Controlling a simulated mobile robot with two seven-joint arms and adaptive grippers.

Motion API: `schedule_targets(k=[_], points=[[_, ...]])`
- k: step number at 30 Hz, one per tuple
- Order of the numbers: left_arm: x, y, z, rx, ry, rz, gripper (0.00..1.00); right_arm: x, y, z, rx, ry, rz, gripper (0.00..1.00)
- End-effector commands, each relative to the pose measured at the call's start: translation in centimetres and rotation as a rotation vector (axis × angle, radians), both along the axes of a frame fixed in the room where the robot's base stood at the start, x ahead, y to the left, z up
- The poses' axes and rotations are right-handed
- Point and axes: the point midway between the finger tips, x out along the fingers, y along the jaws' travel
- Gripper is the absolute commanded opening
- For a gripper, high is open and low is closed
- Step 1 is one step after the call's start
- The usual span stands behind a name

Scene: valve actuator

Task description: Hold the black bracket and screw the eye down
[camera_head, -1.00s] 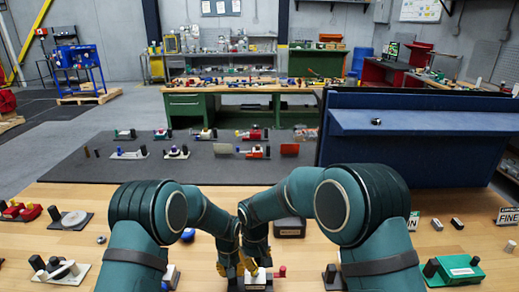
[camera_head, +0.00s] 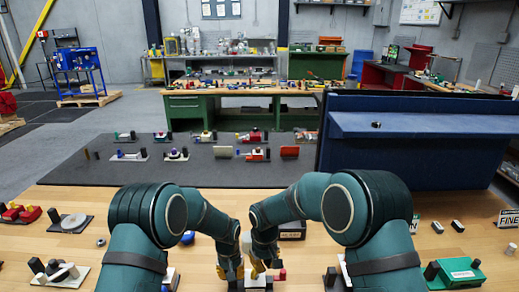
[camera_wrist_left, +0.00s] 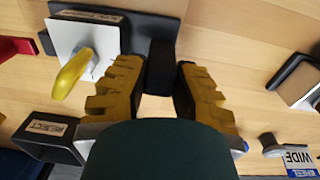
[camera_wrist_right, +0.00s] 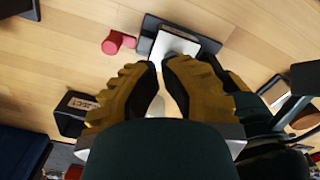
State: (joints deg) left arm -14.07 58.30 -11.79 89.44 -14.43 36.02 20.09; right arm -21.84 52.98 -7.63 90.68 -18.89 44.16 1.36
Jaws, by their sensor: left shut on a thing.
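The black bracket (camera_wrist_left: 160,65) stands upright between the fingers of my left gripper (camera_wrist_left: 158,88), which is shut on it. The yellow eye (camera_wrist_left: 75,70) sits on a silver stem over the white plate (camera_wrist_left: 95,40), left of the left fingers in the left wrist view. My right gripper (camera_wrist_right: 159,64) has its fingertips close together with a narrow gap and nothing clearly between them. It points at the white plate in the right wrist view (camera_wrist_right: 175,45). In the head view the left gripper (camera_head: 231,268) and the right gripper (camera_head: 259,266) are side by side at the plate; the eye is hidden there.
A red peg (camera_wrist_right: 118,42) lies close to the plate. A dark labelled block (camera_head: 293,229) stands behind the right gripper. A green fixture (camera_head: 457,271) stands at far right and a grey-white one (camera_head: 62,272) at left.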

Motion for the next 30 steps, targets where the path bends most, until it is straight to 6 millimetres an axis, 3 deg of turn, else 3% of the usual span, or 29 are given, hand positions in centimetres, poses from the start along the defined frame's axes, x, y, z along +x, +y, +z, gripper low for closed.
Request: schedule_targets(k=[6,12,30], points=[[0.0,0.0,0.0,0.0,0.0,0.0,0.0,0.0,-0.1,-2.5,-0.001,0.002,-0.001,0.0],[0.0,0.0,0.0,0.0,0.0,0.0,0.0,0.0,-0.1,-3.7,-0.001,-0.001,-0.001,0.0],[0.0,0.0,0.0,0.0,0.0,0.0,0.0,0.1,0.1,-3.9,-0.001,-0.001,0.0,0.0]])
